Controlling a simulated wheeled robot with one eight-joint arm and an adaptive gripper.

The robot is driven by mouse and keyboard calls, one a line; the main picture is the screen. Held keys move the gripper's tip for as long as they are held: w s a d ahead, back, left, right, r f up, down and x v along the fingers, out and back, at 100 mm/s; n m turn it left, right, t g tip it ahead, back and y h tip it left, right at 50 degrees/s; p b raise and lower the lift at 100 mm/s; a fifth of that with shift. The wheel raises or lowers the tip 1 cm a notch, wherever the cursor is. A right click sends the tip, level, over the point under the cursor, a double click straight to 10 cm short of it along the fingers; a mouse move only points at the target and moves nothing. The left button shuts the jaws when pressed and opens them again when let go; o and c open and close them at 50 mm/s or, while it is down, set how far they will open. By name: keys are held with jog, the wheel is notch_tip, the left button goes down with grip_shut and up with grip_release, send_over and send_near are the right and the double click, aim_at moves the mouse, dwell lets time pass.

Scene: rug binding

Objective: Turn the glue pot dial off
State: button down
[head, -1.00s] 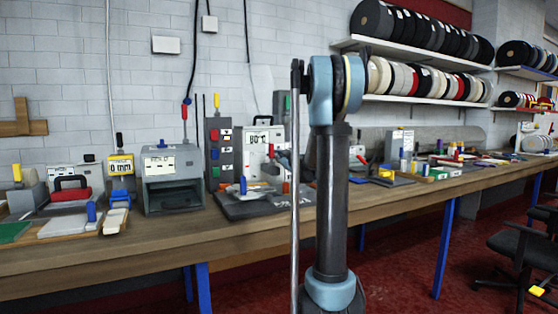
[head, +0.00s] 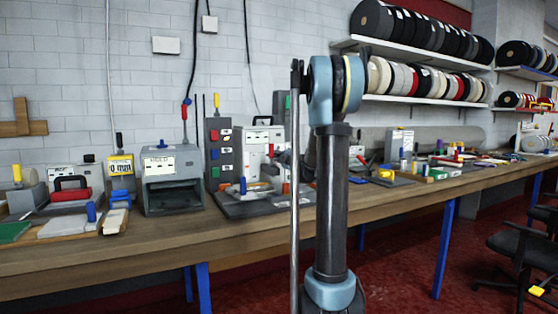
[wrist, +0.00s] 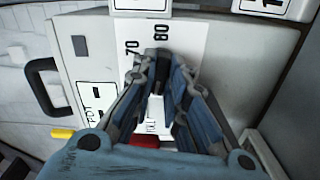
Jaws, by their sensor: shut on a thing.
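The glue pot (head: 256,150) looks like a pale grey-white casing on a dark base on the bench, left of my arm in the head view. In the wrist view its casing (wrist: 240,75) carries a white scale plate (wrist: 190,42) marked 70 and 80. My gripper (wrist: 160,62) is over this plate with its fingertips drawn together on the dial, which is mostly hidden between them. In the head view my gripper (head: 277,165) is small, at the front of the casing.
A panel of coloured buttons (head: 220,150) and a grey open-fronted box (head: 172,180) stand to the left. A black handle (wrist: 45,90) and a yellow piece (wrist: 62,133) show at the wrist view's left. Small tools crowd the bench (head: 250,235); its front strip is clear.

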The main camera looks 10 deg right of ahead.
jog(key=shift+a+n, duration=0.1)
jog(key=shift+n, duration=0.3)
jog(key=c, duration=1.6)
grip_release()
jog(key=shift+f, duration=0.1)
jog(key=v, duration=1.1)
jog(key=shift+s, duration=0.35)
